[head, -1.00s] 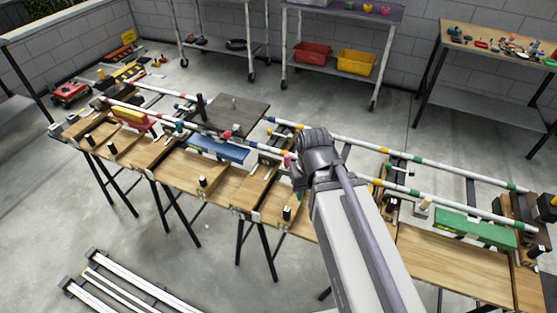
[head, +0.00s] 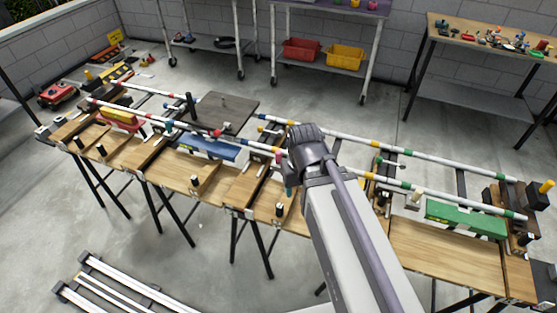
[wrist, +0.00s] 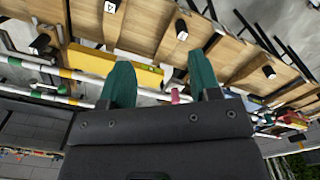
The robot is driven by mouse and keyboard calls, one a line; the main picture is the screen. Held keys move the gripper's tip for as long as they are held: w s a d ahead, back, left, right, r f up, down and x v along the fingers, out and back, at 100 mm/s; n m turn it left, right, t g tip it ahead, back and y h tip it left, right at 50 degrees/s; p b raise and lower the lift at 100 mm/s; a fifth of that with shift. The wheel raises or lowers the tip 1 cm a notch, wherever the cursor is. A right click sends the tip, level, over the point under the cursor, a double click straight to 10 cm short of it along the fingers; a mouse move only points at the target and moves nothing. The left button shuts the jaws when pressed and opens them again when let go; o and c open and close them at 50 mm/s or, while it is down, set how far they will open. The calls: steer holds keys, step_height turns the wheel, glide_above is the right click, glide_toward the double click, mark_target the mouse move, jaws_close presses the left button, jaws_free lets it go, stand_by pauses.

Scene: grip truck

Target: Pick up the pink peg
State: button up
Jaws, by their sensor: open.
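The pink peg (head: 279,155) is a small upright peg on the workbench, just left of my gripper head in the head view. In the wrist view the pink peg (wrist: 175,96) shows small between my two green fingers, near the right finger's base and partly cut off by the gripper body. My gripper (wrist: 160,66) is open, with nothing held between the fingers. In the head view a green fingertip of my gripper (head: 288,184) shows below the dark wrist; the wrist and forearm hide the bench behind them.
Banded white rails (head: 365,147) run along the workbench (head: 437,252). A blue block (head: 208,147) lies left, a green block (head: 465,217) right. Black pegs such as one (head: 279,209) stand on the front boards. A yellow block (wrist: 112,65) lies beyond the fingers.

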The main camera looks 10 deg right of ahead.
steer(key=w+f+b, duration=0.3)
steer(key=w, duration=0.5)
steer(key=m+b, duration=0.1)
steer(key=m, duration=1.3)
glide_above(278, 152)
steer(key=shift+w+f, duration=0.1)
steer(key=shift+f, duration=0.75)
steer(key=m, duration=0.3)
steer(key=shift+w, duration=0.35)
steer(key=shift+s+r+m, duration=0.1)
steer(key=shift+s+m, duration=0.15)
steer(key=shift+m, duration=0.85)
step_height(278, 152, down, 6)
steer(key=b, duration=0.6)
step_height(278, 152, down, 5)
steer(key=b, duration=0.5)
steer(key=shift+s+d+f, duration=0.1)
steer(key=shift+s+f, duration=0.05)
steer(key=shift+f, duration=0.05)
steer(key=shift+r, duration=0.25)
steer(key=shift+c, duration=0.3)
